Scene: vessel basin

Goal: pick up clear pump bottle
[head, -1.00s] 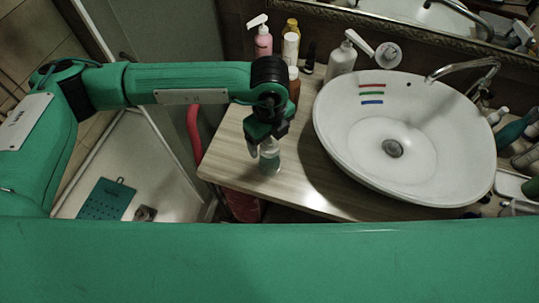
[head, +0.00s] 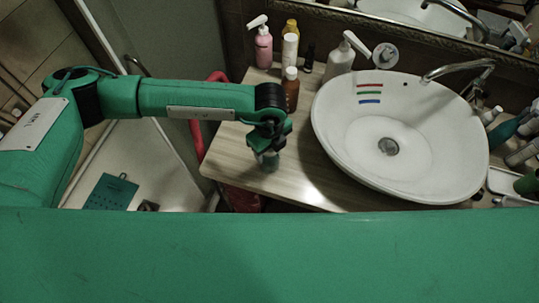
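My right gripper is not in view.
The counter (head: 228,160) is bare around the bottle. A white basin (head: 450,150) fills its right side. Behind stand an amber bottle (head: 291,92), a pink pump bottle (head: 263,50) and a white pump bottle (head: 339,63).

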